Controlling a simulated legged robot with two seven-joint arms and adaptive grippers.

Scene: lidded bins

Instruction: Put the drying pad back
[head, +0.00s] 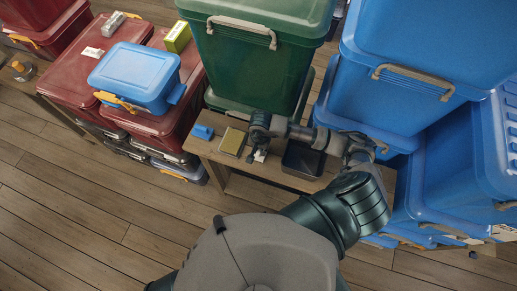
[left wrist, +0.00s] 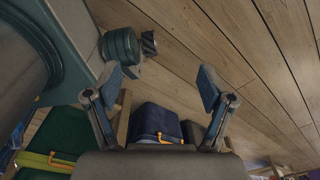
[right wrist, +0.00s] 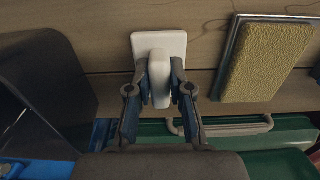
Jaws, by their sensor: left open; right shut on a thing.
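My right gripper (head: 259,150) is over the wooden bench (head: 213,151). The right wrist view shows its fingers (right wrist: 160,82) shut on a small white block (right wrist: 159,68). Behind the block is a flat white square plate (right wrist: 142,42) on the bench; I cannot tell whether block and plate touch. A yellow rough-textured pad in a thin grey frame (right wrist: 265,60) lies beside it, also in the head view (head: 232,141). I cannot tell which piece is the drying pad. My left gripper (left wrist: 160,80) is open and empty above the floor, outside the head view.
A dark open tray (head: 303,160) stands right of my right gripper, a small blue object (head: 203,131) at the bench's left end. Green bins (head: 255,60) rise behind, blue bins (head: 430,110) at right, red bins (head: 75,75) at left. The wooden floor (head: 70,190) in front is clear.

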